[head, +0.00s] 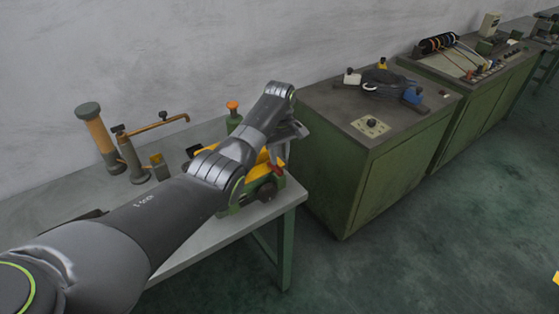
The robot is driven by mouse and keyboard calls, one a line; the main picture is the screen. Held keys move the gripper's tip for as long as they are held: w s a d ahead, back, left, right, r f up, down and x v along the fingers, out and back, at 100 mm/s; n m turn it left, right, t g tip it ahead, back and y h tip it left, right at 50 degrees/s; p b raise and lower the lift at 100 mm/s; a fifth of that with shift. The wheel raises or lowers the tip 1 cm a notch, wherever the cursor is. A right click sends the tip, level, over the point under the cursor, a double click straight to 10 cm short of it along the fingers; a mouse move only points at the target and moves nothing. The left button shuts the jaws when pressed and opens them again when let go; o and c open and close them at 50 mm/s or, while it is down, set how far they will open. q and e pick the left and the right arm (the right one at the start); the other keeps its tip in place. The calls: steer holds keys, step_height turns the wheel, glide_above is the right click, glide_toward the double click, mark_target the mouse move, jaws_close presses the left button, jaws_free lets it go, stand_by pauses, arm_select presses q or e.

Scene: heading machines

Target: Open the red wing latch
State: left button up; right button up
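A small red part (277,169), which looks like the red wing latch, sits on the right end of a green and yellow machine (266,180) near the table's right corner. My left arm crosses in front of the machine and hides much of it. My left gripper (284,150) hangs from the wrist just above the red part. Its fingers are small and partly hidden, so I cannot tell whether they are open or touch the part. My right gripper is not in view.
The grey table (215,236) also bears an orange-and-green post (100,138), a post with a bent orange arm (131,157) and an orange-topped green post (233,117). A green cabinet (400,174) stands to the right.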

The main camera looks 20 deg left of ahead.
mark_target(279, 167)
arm_select(q)
steer(key=shift+f, duration=2)
jaws_close()
